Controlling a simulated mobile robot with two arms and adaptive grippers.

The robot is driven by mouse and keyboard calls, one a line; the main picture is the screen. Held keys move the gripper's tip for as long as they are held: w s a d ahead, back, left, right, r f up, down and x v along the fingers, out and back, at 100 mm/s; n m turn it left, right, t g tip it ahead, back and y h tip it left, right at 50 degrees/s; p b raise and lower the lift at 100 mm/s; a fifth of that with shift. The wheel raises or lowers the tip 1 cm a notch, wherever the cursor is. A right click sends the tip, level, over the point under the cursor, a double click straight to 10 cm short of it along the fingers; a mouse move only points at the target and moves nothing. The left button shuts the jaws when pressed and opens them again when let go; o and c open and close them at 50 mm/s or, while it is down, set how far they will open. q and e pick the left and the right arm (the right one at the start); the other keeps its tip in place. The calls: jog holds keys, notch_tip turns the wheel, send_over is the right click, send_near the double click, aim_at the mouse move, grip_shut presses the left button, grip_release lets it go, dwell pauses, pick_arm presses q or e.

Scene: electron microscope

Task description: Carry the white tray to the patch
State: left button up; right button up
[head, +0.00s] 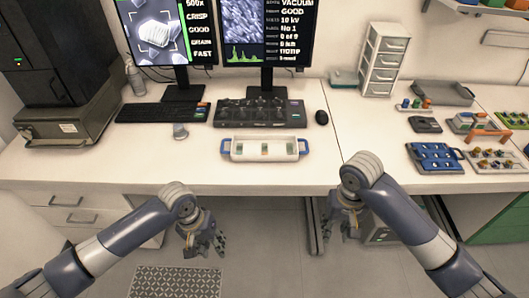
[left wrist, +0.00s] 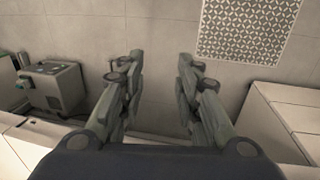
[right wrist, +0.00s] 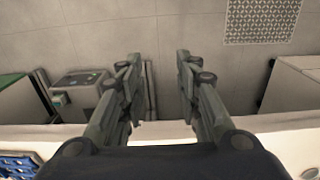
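The white tray (head: 264,158) has blue handles at both ends and stands on the white bench, in front of the control panel. Three small coloured pieces lie in it. A patterned grey patch (head: 178,283) lies on the floor at the lower left; it also shows in the left wrist view (left wrist: 248,25) and the right wrist view (right wrist: 262,20). My left gripper (head: 207,243) hangs in front of the bench edge, below and left of the tray, open and empty. My right gripper (head: 345,227) hangs in front of the bench, below and right of the tray, also open and empty.
The control panel (head: 260,113), keyboard (head: 155,112) and mouse (head: 321,117) sit behind the tray. A small metal item (head: 180,131) stands to its left. A blue tray (head: 434,157) is further right. The bench beside the white tray is clear.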

jog(key=shift+w+r, duration=0.1)
jog(key=shift+r, duration=1.55)
